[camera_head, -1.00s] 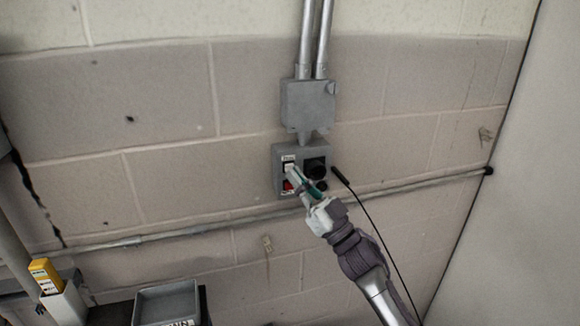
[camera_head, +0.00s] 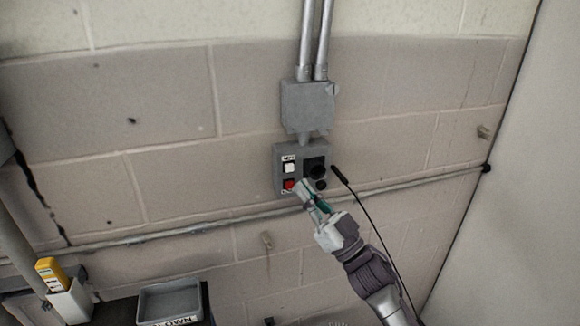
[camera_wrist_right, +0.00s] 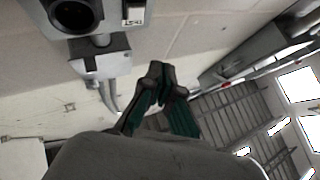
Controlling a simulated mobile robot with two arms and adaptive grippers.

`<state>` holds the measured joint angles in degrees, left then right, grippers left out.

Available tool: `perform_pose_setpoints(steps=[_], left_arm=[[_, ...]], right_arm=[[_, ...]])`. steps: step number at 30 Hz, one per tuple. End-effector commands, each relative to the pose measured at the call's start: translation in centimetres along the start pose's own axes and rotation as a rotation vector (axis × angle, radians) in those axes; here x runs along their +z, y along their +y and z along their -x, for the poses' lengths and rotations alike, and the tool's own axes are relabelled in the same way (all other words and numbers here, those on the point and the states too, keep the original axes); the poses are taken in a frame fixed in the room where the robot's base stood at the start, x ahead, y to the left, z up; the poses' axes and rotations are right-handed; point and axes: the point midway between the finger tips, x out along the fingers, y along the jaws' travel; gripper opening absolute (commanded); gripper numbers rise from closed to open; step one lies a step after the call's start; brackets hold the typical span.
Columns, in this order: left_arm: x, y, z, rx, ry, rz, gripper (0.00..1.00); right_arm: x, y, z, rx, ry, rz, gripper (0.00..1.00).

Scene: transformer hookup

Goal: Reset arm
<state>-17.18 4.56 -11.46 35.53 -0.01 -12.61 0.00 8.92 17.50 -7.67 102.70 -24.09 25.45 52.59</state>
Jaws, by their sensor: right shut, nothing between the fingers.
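My right gripper (camera_head: 306,190) is in front of the grey control box (camera_head: 281,162) on the wall, just below and right of its red button (camera_head: 289,184). Its fingers are shut and hold nothing. The white button (camera_head: 289,168) and a black round knob (camera_head: 316,171) on the box show clear of the gripper. In the right wrist view the gripper's dark and green fingers (camera_wrist_right: 160,85) meet at their tips, and the box's white button (camera_wrist_right: 134,14) shows at the top. I cannot tell from the head view whether the fingertips touch the box. My left gripper is not in view.
A grey junction box (camera_head: 308,105) with two conduits sits above the control box. A horizontal pipe (camera_head: 200,227) runs along the wall below. A grey bin (camera_head: 170,301) and a yellow device (camera_head: 50,273) in a white holder are at lower left. A black cable hangs beside my right arm.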

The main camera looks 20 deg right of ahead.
Motion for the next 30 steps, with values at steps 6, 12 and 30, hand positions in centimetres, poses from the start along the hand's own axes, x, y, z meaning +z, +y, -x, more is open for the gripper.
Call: perform_pose_setpoints(steps=[6, 12, 30], left_arm=[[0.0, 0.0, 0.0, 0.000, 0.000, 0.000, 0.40], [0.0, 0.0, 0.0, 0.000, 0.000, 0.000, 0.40], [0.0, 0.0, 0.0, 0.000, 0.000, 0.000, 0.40]], right_arm=[[0.0, 0.0, 0.0, 0.000, 0.000, 0.000, 0.00], [0.0, 0.0, 0.0, 0.000, 0.000, 0.000, 0.00], [24.4, 4.2, 19.4, 0.383, -0.633, -0.015, 0.00]])
